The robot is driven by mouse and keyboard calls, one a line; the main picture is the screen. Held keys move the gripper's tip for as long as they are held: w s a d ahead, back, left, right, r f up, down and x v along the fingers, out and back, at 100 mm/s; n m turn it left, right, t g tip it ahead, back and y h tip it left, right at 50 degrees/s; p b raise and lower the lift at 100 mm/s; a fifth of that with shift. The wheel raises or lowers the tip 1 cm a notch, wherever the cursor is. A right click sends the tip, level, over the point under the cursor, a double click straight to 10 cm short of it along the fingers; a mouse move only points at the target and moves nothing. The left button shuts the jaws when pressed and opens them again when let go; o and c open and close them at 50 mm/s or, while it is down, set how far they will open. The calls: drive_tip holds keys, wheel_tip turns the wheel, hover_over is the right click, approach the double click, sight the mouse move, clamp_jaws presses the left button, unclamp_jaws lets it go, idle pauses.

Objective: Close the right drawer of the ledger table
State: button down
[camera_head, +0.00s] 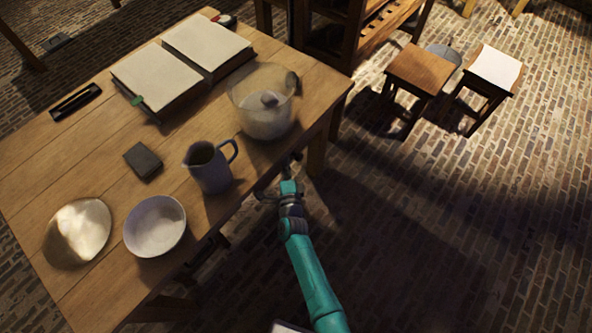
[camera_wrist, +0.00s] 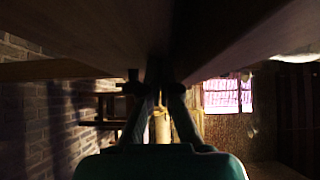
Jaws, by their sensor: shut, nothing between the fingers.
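The ledger table (camera_head: 60,150) is a long wooden table running diagonally across the left of the head view. My gripper (camera_head: 288,168) is at its front edge, below and in front of the glass jar. In the wrist view, my gripper (camera_wrist: 159,75) has its two dark fingers together with nothing between them. Dark wooden surfaces (camera_wrist: 230,45) lie close above the fingers, and I cannot tell which is drawer or table. The right drawer's front is not clearly visible, and I cannot tell how far it stands open or whether the fingers touch it.
On the table are a glass jar (camera_head: 262,105), a jug (camera_head: 210,168), a white bowl (camera_head: 155,228), a pale round dish (camera_head: 78,232), a small dark box (camera_head: 143,161) and an open book (camera_head: 160,80). Two stools (camera_head: 422,68) stand at upper right. Brick floor at right is clear.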

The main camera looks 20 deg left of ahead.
drive_tip(key=shift+w+a+r, duration=0.1)
drive_tip(key=shift+w+a, duration=0.1)
drive_tip(key=shift+a, duration=0.4)
drive_tip(key=shift+w+a, duration=0.2)
drive_tip(key=shift+a, duration=0.35)
